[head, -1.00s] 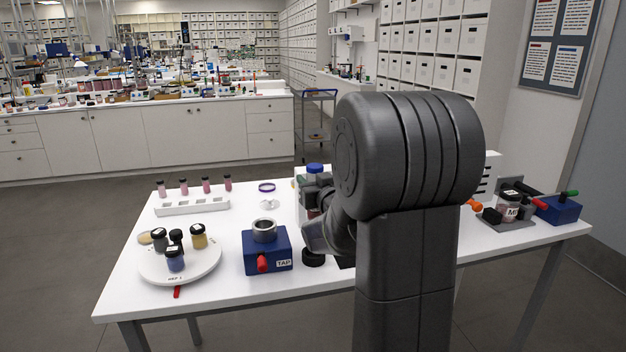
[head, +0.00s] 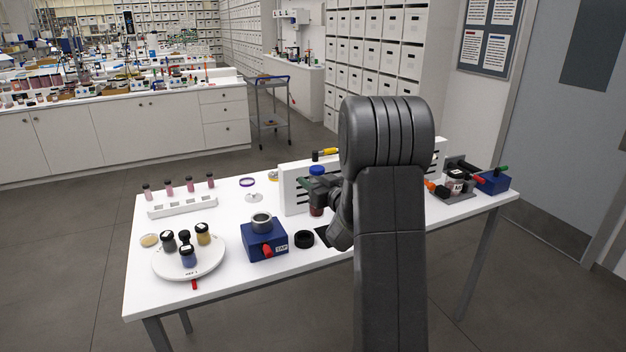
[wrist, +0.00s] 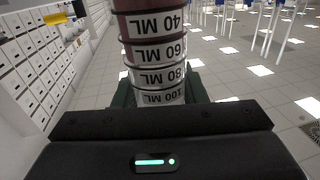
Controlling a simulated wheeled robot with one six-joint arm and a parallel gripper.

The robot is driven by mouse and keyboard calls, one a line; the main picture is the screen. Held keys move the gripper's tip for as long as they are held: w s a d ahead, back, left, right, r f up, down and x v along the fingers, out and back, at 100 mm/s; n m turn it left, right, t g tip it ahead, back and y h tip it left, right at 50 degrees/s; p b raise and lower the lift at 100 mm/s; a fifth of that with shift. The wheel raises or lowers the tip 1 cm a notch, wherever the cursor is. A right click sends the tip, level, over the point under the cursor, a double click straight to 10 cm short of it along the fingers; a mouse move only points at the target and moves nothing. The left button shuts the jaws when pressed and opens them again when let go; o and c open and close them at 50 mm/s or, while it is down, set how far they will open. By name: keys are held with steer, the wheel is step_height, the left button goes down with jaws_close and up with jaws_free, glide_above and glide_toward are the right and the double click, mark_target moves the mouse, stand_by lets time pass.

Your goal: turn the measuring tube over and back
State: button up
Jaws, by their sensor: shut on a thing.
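The measuring tube (wrist: 156,55) fills the upper middle of the wrist view, with dark red contents and white scale labels from 40 to 100 ML, printed upside down in that picture. In the head view the tube (head: 316,211) is upright, blue end on top and reddish part below. My gripper (head: 322,191) is shut around its middle; dark green fingers show on both sides of it in the wrist view. My arm hides part of the area to the right. I cannot tell whether the tube's lower end touches the table.
A blue TAP block (head: 264,243) with a metal ring and a black ring (head: 304,239) stand in front. A white slotted panel (head: 294,190) is close behind the tube. A round white turntable (head: 215,262) with jars and a vial rack (head: 182,206) are left.

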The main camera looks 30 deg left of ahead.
steer(key=shift+f+b, duration=0.1)
steer(key=shift+b, duration=0.35)
steer(key=shift+s+f+b, duration=0.1)
steer(key=shift+b, duration=0.35)
steer(key=n+b, duration=0.1)
steer(key=b, duration=0.1)
steer(key=shift+s+a+f+n+b, duration=0.15)
steer(key=shift+n+b, duration=0.15)
steer(key=shift+n, duration=0.1)
steer(key=f+n+b, duration=0.1)
steer(key=n+b, duration=0.7)
steer(key=b, duration=0.2)
steer(key=s+f+n+b, duration=0.1)
steer(key=f+n+b, duration=0.1)
steer(key=n+b, duration=0.7)
steer(key=a+f+n+b, duration=0.1)
steer(key=f+n+b, duration=0.1)
steer(key=n+b, duration=0.6)
steer(key=shift+s+f+n+b, duration=0.2)
steer(key=shift+s+n+b, duration=0.15)
steer(key=shift+b, duration=1.95)
